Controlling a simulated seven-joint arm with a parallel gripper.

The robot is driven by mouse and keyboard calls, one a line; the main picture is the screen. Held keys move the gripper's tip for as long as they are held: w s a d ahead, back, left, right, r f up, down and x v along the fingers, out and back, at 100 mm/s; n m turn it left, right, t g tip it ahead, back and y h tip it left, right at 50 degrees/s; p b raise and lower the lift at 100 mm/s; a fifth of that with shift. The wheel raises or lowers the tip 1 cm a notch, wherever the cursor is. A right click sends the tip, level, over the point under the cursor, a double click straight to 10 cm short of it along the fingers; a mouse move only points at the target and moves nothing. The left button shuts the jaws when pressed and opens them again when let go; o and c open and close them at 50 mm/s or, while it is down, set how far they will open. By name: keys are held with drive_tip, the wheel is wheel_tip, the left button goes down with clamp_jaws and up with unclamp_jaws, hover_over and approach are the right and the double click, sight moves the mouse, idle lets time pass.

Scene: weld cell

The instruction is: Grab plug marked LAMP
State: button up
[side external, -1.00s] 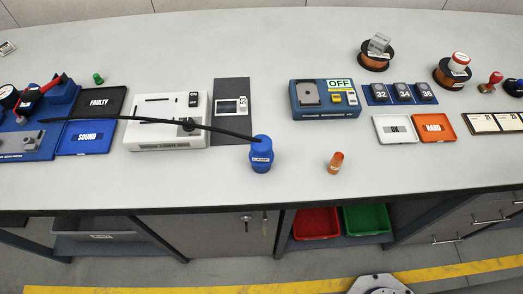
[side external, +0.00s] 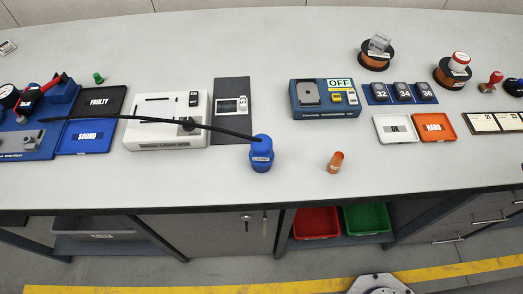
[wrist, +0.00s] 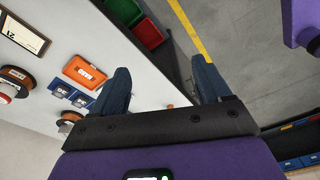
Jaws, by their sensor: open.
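A blue plug (side external: 262,154) stands upright near the front edge of the bench in the side view. The gripper is not seen in the side view, and the blue plug is not seen in the wrist view.
A small orange object (side external: 335,162) stands right of the plug. A blue SOUND tray (side external: 85,151) and black FAULTY tray (side external: 118,94) lie left. White OK (side external: 397,139) and orange HARD (side external: 451,135) trays lie right. The bench between plug and front edge is clear.

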drive_tip(key=w+a+f+t+y, duration=0.1)
drive_tip(key=w+a+f+y, duration=0.25)
drive_tip(key=a, duration=0.55)
drive_tip(key=w+a+f+t+y, duration=0.15)
drive_tip(key=w+a, duration=0.25)
drive_tip(key=a, duration=0.6)
drive_tip(key=t+y, duration=0.4)
drive_tip(key=y, duration=0.2)
approach(271, 147)
drive_tip(key=shift+g, duration=0.25)
drive_tip(key=x, duration=0.9)
drive_tip(key=shift+w, duration=0.2)
drive_tip(key=x, duration=0.4)
drive_tip(key=shift+f, duration=0.45)
drive_tip(key=shift+w+a+f, duration=0.2)
drive_tip(key=shift+w+a, duration=0.05)
drive_tip(key=shift+a, duration=0.1)
drive_tip(key=shift+c, duration=0.2)
drive_tip(key=c, duration=1.1)
drive_tip(key=shift+r, duration=0.1)
drive_tip(key=shift+c, duration=0.2)
